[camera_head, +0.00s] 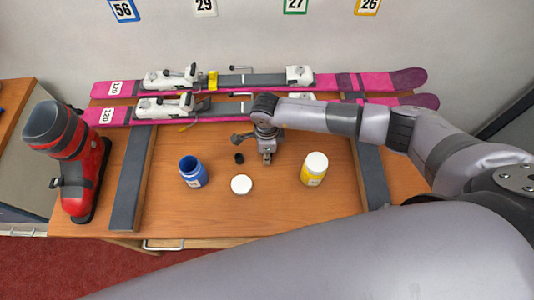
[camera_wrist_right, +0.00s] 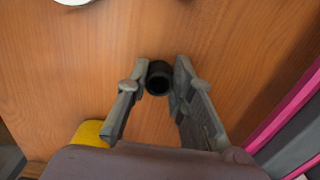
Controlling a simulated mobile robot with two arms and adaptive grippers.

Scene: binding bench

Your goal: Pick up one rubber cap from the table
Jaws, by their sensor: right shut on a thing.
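One black rubber cap (camera_head: 239,158) is at the middle of the wooden table, behind the white lid. It also shows in the right wrist view (camera_wrist_right: 158,78) as a small dark ring with a hollow centre. My right gripper (camera_head: 250,150) reaches down to it from the right, one finger on each side. In the wrist view the right gripper (camera_wrist_right: 157,80) is shut on the cap, which sits between the fingertips. The cap appears at or just above the table surface; I cannot tell if it is lifted. My left gripper is not in view.
An open blue jar (camera_head: 193,172) and a white lid (camera_head: 241,184) stand left of the gripper, a yellow jar (camera_head: 314,169) right. Pink skis (camera_head: 380,82) lie along the back. A red boot (camera_head: 80,170) stands at left.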

